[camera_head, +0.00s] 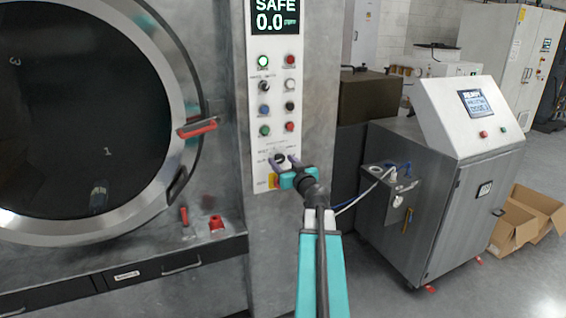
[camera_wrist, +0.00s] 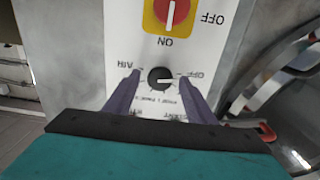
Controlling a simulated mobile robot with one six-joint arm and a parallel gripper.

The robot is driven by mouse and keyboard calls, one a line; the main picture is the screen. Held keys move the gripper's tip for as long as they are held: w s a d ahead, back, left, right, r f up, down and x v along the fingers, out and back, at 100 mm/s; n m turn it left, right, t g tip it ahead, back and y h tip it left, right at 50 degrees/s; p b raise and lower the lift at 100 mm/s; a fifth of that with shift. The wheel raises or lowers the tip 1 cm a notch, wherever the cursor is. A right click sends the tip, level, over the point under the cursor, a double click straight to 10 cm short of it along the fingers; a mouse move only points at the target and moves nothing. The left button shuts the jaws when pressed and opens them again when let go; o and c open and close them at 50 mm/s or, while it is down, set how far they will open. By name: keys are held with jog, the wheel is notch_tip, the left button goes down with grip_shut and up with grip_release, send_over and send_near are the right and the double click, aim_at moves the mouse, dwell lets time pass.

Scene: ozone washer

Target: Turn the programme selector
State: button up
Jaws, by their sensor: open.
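The programme selector (camera_wrist: 160,77) is a round black knob with a pale pointer mark, set on a white panel with printed labels around it. In the wrist view my gripper (camera_wrist: 157,80) has its two purple fingers apart, one on each side of the knob. Whether the fingers touch the knob cannot be told. In the head view my gripper (camera_head: 284,160) is at the lower part of the control panel (camera_head: 262,136), and the fingers partly hide the selector.
A red and yellow rotary switch (camera_wrist: 172,12) marked ON and OFF sits by the selector. Buttons and a SAFE 0.0 display (camera_head: 275,17) are above. The round washer door (camera_head: 188,60) with its red handle (camera_head: 197,128) is left. A steel cabinet (camera_head: 440,200) stands right.

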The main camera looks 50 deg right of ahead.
jog(key=c, duration=1)
